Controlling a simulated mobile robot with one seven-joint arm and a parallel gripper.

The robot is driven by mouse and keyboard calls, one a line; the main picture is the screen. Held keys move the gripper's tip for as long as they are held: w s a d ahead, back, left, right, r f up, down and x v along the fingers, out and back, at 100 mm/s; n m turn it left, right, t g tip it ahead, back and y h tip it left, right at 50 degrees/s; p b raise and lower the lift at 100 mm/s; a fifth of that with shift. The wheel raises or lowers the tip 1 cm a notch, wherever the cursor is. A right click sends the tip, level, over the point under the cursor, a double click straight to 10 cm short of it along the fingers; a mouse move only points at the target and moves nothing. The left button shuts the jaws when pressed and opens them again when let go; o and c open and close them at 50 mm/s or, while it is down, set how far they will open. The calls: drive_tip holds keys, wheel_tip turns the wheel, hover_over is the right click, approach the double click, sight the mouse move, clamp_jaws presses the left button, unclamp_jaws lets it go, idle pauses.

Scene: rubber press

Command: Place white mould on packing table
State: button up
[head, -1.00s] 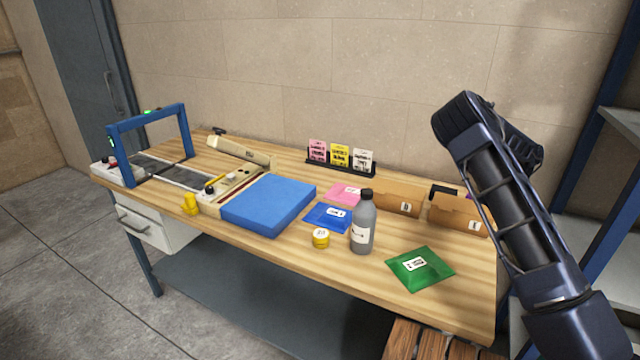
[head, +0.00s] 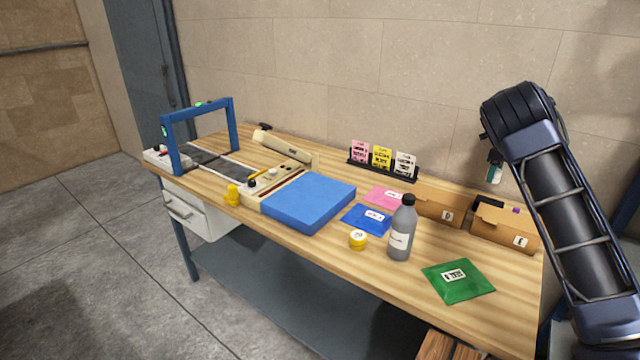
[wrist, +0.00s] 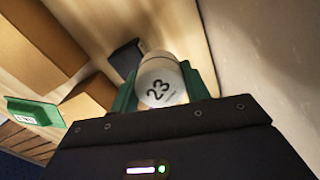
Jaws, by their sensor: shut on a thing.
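The white mould (wrist: 160,82) is a round white piece marked "23", held between the green fingers of my gripper (wrist: 160,90) in the wrist view. In the head view my gripper (head: 495,165) shows small beside my arm, above the back right of the table, with a bit of white at its tip. My arm hides part of it. The packing table (head: 335,262) has a light wooden top and stands against the wall. The mould is apart from the tabletop, in the air.
On the tabletop are a blue pad (head: 308,203), a sealer (head: 275,185), a blue frame machine (head: 200,140), a grey bottle (head: 402,230), a yellow tub (head: 358,240), a green packet (head: 458,281), a card rack (head: 382,172) and cardboard boxes (head: 505,228). Bare wood shows along the front.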

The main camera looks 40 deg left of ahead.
drive_tip(key=s+a+r+m, duration=0.25)
drive_tip(key=a+r, duration=0.25)
drive_tip(key=a, duration=0.4)
drive_tip(key=s+a+r+m, duration=0.1)
drive_tip(key=a+r+m, duration=0.35)
drive_tip(key=a, duration=0.35)
drive_tip(key=shift+n, duration=0.4)
drive_tip(key=f, duration=1.9)
drive_tip(key=shift+s+a+f, duration=0.1)
drive_tip(key=shift+s+f, duration=0.05)
drive_tip(key=shift+s, duration=0.05)
drive_tip(key=o, duration=1.1)
drive_tip(key=shift+f, duration=0.15)
